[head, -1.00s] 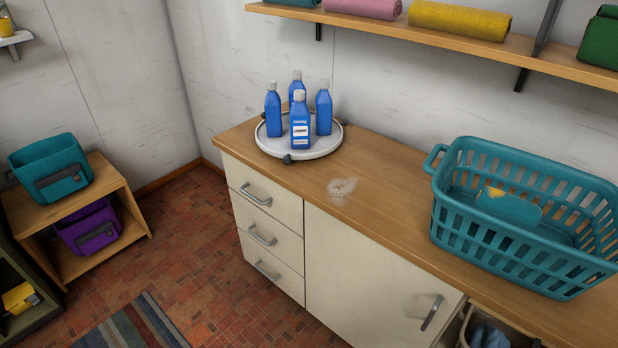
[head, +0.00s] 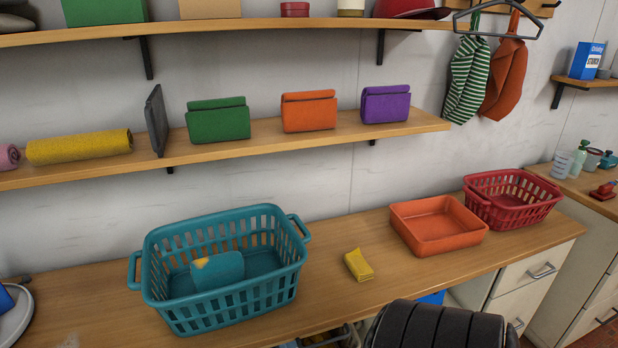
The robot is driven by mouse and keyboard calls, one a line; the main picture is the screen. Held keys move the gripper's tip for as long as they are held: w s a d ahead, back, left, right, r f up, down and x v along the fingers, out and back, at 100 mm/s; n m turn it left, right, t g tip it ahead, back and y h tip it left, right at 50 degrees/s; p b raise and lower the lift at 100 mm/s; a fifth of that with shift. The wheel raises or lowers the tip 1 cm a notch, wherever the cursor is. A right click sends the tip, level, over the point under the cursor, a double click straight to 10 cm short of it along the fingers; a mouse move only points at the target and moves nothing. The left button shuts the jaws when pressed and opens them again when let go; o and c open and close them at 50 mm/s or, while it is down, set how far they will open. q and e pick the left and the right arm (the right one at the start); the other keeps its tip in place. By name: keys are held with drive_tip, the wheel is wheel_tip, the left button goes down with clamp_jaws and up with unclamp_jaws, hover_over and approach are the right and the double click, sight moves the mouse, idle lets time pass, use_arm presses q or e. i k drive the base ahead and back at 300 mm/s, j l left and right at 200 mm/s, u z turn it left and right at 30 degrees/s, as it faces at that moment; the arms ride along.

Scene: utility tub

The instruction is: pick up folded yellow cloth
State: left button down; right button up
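A rolled yellow towel (head: 80,147) lies on the lower wall shelf. A teal item with a yellow patch (head: 218,271) is inside the teal basket. Neither of my grippers shows in the head view.
A red basket (head: 515,200) stands right of the orange tray. A dark ribbed object (head: 440,328) rises before the counter at the bottom, below and right of the cloth. The lower shelf (head: 280,143), holding green, orange and purple folded items, overhangs the back. Bare counter surrounds the cloth.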

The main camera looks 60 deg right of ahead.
sight(357, 265)
drive_tip(key=z, duration=2.25)
drive_tip(key=u, duration=1.55)
drive_tip(key=z, duration=1.5)
drive_tip(key=i+l+u, duration=0.15)
drive_tip(key=u, duration=0.25)
drive_tip(key=i+l+u, duration=0.1)
drive_tip(key=l+u, duration=0.35)
drive_tip(key=u, duration=0.3)
drive_tip(key=i, duration=0.05)
